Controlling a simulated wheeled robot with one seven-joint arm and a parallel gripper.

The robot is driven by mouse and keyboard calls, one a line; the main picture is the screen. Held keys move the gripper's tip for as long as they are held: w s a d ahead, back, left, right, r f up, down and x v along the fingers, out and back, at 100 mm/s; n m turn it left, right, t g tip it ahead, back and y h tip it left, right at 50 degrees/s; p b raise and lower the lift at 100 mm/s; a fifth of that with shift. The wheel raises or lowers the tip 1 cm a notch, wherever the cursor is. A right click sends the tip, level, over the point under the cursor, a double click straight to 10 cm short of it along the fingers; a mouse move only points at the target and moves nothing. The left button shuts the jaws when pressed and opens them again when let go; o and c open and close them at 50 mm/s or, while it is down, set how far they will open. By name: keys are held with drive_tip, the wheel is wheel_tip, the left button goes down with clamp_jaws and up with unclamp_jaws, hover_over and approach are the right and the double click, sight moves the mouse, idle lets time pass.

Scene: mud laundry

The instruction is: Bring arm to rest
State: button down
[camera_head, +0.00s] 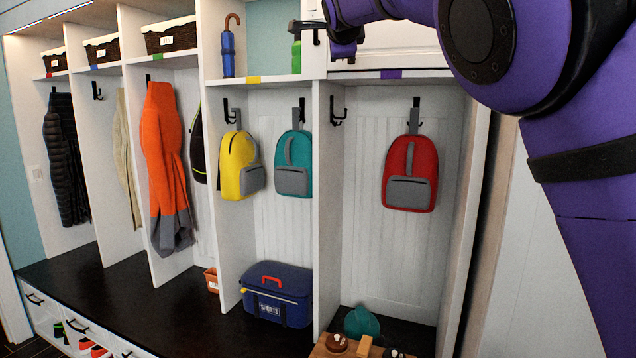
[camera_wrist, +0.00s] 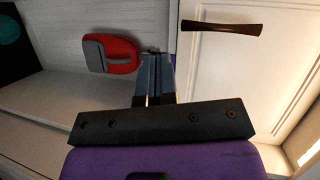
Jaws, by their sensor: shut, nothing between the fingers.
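My purple arm (camera_head: 560,130) reaches in from the right of the head view and bends across the top. My gripper (camera_wrist: 154,52) shows its two fingers together in the wrist view, shut with nothing between them. In the head view its dark end (camera_head: 310,28) is at the top centre, in front of the upper shelf and cabinet door (camera_head: 400,45). The cabinet door also shows in the wrist view (camera_wrist: 270,75), with a dark handle (camera_wrist: 222,27). The fingertips appear apart from the door. The red backpack (camera_wrist: 112,53) shows beyond them, turned sideways.
A green item (camera_head: 296,57) and blue umbrella (camera_head: 228,52) stand on the shelf near my gripper. Red (camera_head: 410,160), teal (camera_head: 294,160) and yellow (camera_head: 238,162) backpacks hang below. A blue sports bag (camera_head: 277,293) sits on the dark bench (camera_head: 150,305). White dividers separate the cubbies.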

drive_tip(key=s+d+f+g, duration=0.1)
drive_tip(key=d+f, duration=0.1)
drive_tip(key=d, duration=0.3)
drive_tip(key=d+f+n+g, duration=0.1)
drive_tip(key=d+f, duration=0.2)
drive_tip(key=d, duration=0.3)
drive_tip(key=s+d+f+g, duration=0.1)
drive_tip(key=d+f, duration=0.1)
drive_tip(key=d, duration=0.3)
drive_tip(key=s+d+f+n+g, duration=0.2)
drive_tip(key=s+d+f+n, duration=0.1)
drive_tip(key=s+d+f, duration=0.4)
drive_tip(key=s+f+n+g, duration=0.1)
drive_tip(key=s+f+n, duration=0.3)
drive_tip(key=s, duration=0.9)
drive_tip(key=s+d+f+n+g, duration=0.1)
drive_tip(key=s+f+n, duration=0.3)
drive_tip(key=s+f, duration=0.4)
drive_tip(key=s+d+f+n+g, duration=0.1)
drive_tip(key=s+f+n+g, duration=0.2)
drive_tip(key=s, duration=1.6)
wheel_tip(320, 180, down, 4)
drive_tip(key=shift+d+r+n, duration=0.2)
drive_tip(key=shift+d+n, duration=0.05)
drive_tip(key=shift+n, duration=0.75)
drive_tip(key=c, duration=1.8)
unclamp_jaws()
